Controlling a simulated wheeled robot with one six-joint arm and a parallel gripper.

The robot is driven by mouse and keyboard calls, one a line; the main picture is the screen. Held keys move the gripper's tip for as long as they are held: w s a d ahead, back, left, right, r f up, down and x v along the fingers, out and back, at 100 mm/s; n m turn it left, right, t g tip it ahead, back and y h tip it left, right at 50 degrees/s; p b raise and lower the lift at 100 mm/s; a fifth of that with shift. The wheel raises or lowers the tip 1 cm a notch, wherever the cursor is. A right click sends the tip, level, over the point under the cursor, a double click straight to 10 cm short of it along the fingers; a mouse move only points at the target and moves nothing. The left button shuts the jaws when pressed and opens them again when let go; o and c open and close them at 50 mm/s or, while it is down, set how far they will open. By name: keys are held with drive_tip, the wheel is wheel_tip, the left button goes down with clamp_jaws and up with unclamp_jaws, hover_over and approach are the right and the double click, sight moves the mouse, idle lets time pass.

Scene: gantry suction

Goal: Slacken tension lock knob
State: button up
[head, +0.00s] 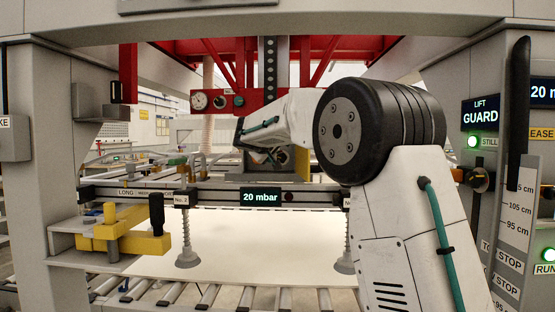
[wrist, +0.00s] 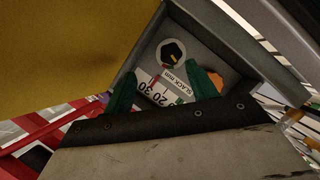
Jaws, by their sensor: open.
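A small black lobed knob (wrist: 173,53) sits on a pale round disc inside a grey recessed housing in the wrist view. A white scale plate (wrist: 172,85) marked "SLACK mm" lies just below it, with a red pointer near its numbers. My gripper (wrist: 163,73) has two green fingers, one on each side of the scale plate. They are apart with nothing between them, and the knob shows beyond their tips. I cannot tell the distance to it. In the head view my arm covers this area, and neither the knob nor the fingers can be made out.
A large yellow panel (wrist: 70,50) fills the upper left of the wrist view, close to the housing. An orange part (wrist: 211,74) shows behind the right finger. In the head view a beam with a "20 mbar" display (head: 261,197) and suction cups (head: 187,258) hangs above a pale sheet (head: 260,235).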

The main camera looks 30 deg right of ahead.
sight(281, 158)
drive_tip(key=shift+m+y, duration=0.5)
drive_tip(key=shift+m, duration=0.2)
drive_tip(key=x, duration=0.5)
drive_tip(key=w+a+x, duration=0.1)
drive_tip(key=x, duration=0.1)
drive_tip(key=shift+w+d+f, duration=0.2)
drive_tip(key=shift+d, duration=0.1)
drive_tip(key=c, duration=1)
